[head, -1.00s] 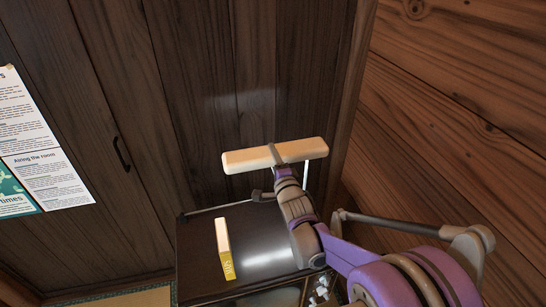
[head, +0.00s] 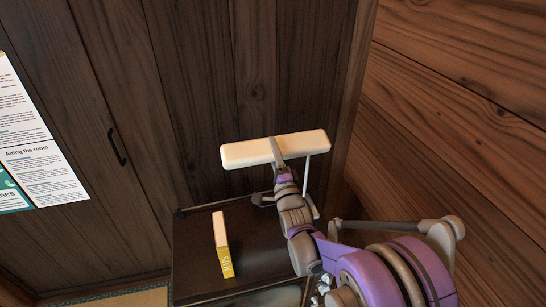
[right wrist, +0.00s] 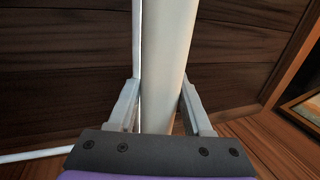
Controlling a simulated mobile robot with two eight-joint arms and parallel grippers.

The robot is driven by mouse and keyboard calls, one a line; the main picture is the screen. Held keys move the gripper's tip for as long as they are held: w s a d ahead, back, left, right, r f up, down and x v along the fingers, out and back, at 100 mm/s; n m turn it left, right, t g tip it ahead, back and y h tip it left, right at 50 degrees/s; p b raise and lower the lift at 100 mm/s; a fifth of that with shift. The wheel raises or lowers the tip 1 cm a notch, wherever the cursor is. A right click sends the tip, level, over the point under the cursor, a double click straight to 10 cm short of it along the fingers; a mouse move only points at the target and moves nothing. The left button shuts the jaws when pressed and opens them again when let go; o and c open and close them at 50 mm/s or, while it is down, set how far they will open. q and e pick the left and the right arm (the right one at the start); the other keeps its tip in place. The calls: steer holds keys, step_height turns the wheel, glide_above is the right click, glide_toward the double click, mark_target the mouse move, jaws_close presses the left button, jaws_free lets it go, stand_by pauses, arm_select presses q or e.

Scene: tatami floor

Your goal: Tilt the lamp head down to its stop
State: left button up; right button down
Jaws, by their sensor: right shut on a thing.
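The lamp head (head: 240,154), a long cream bar, lies almost level across the head view, its right end slightly higher. My right gripper (head: 278,152) is shut on it near the middle, reaching up from below right. In the right wrist view the lamp head (right wrist: 168,50) runs upright between the fingers of my right gripper (right wrist: 160,105). A thin white lamp post (head: 307,180) shows below the bar's right part; its foot is hidden behind my arm. My left gripper is not in view.
Dark plank doors (head: 180,110) are close behind, and a wooden wall (head: 460,120) closes off the right side. A poster (head: 30,140) hangs at left.

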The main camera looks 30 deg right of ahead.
steer(key=f+t+b, duration=0.1)
steer(key=t+b, duration=0.1)
steer(key=shift+w+f+t+b, duration=0.1)
steer(key=shift+t+b, duration=0.2)
steer(key=shift+b, duration=0.1)
steer(key=shift+t+b, duration=0.4)
steer(key=shift+c, duration=1.6)
jaws_free()
steer(key=b+v, duration=0.1)
steer(key=v, duration=0.9)
steer(key=shift+s+f, duration=0.25)
steer(key=shift+a+h, duration=0.15)
steer(key=shift+h, duration=0.25)
